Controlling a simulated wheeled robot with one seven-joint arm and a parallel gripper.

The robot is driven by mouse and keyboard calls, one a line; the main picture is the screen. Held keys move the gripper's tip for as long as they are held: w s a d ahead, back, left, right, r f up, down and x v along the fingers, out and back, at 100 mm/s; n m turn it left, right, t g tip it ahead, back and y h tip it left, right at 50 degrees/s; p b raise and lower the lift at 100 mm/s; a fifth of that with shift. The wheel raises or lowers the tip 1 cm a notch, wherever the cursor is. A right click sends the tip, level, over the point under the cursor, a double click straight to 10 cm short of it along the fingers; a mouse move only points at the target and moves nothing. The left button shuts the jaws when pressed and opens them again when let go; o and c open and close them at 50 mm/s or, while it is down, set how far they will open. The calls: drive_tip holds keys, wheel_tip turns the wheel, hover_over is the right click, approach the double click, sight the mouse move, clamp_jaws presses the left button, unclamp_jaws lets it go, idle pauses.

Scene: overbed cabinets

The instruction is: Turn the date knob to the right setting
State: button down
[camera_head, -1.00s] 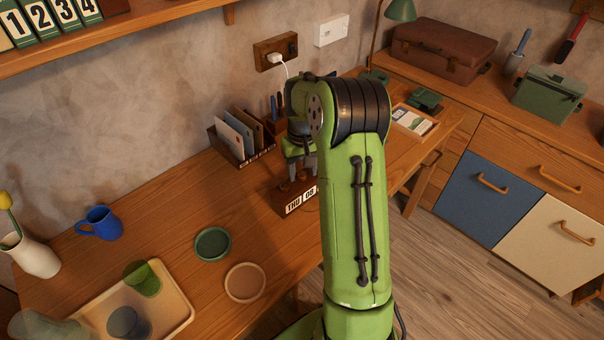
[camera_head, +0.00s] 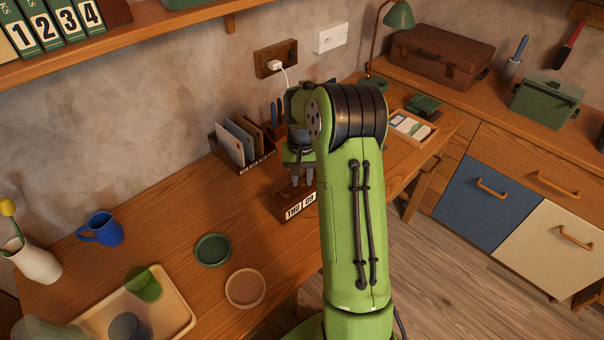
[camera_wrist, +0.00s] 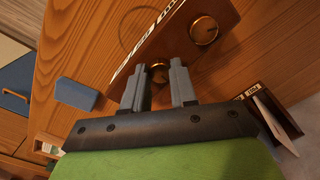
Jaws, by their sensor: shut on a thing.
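The wooden desk calendar (camera_head: 295,202) stands on the desk, its front tiles reading THU and what looks like 09. In the wrist view the calendar block (camera_wrist: 180,37) lies slantwise with two round brass knobs on its top. My gripper (camera_wrist: 161,80) has its grey fingers on either side of the nearer knob, the date knob (camera_wrist: 158,67), and is shut on it. The other knob, the day knob (camera_wrist: 204,30), is free. In the head view my gripper (camera_head: 300,178) is over the calendar, and my arm hides the desk right of it.
A letter rack (camera_head: 243,158) stands close behind the calendar. A small blue block (camera_wrist: 76,94) shows beside the calendar in the wrist view. A green dish (camera_head: 212,249), a tan dish (camera_head: 245,287) and a tray (camera_head: 178,308) lie toward the front left.

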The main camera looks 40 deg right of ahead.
sight(302, 180)
drive_tip(key=shift+m, duration=0.8)
drive_tip(key=c, duration=0.9)
unclamp_jaws()
drive_tip(key=shift+r, duration=0.1)
wheel_tip(302, 180, up, 16)
drive_tip(key=p, duration=0.5)
drive_tip(key=shift+f, duration=0.2)
